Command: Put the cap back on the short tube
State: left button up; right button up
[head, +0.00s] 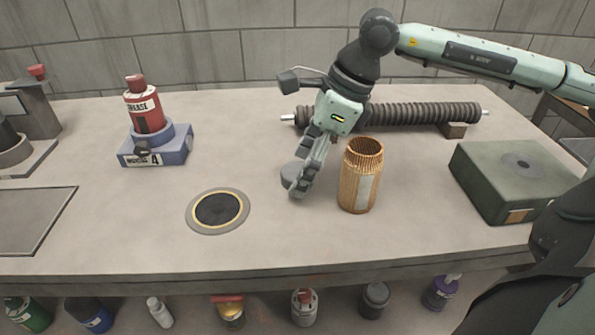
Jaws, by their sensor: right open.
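The short tube (355,185) is a copper-coloured mesh cylinder with a pale label. It stands upright on the table, and its top is open. A round grey piece, which looks like the cap (289,171), lies low at the table just left of the tube, partly hidden by my right gripper. My right gripper (301,188) points down beside this piece, with its fingers apart. I cannot tell whether the fingers touch the cap. My left gripper is not in view.
A dark ribbed cylinder (410,114) lies behind the tube. A green box (515,185) stands at right. A red grease bottle (147,112) sits on a blue base (165,152) at left. A round dark disc (219,210) is set in the table, which is clear around it.

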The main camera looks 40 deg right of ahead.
aim_at(296, 173)
jog(key=shift+c, duration=0.6)
jog(key=c, duration=0.7)
jog(key=shift+r, duration=0.1)
jog(key=shift+r, duration=0.45)
jog(key=r, duration=0.2)
jog(key=a+r, duration=0.1)
jog(key=r, duration=0.1)
jog(key=shift+w+a, duration=0.1)
jog(key=shift+a, duration=0.05)
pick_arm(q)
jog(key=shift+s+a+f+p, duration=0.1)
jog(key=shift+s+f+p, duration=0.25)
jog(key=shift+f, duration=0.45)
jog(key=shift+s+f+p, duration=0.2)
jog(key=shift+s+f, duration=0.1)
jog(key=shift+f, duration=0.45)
pick_arm(e)
jog(key=shift+w+a+r, duration=0.35)
jog(key=shift+a+r, duration=0.65)
jog(key=shift+a, duration=0.7)
jog(key=shift+w+a+r, duration=0.35)
jog(key=shift+a+r, duration=0.65)
jog(key=shift+a, duration=0.7)
jog(key=shift+w+a+r, duration=0.35)
jog(key=shift+a+r, duration=0.65)
jog(key=shift+a, duration=0.7)
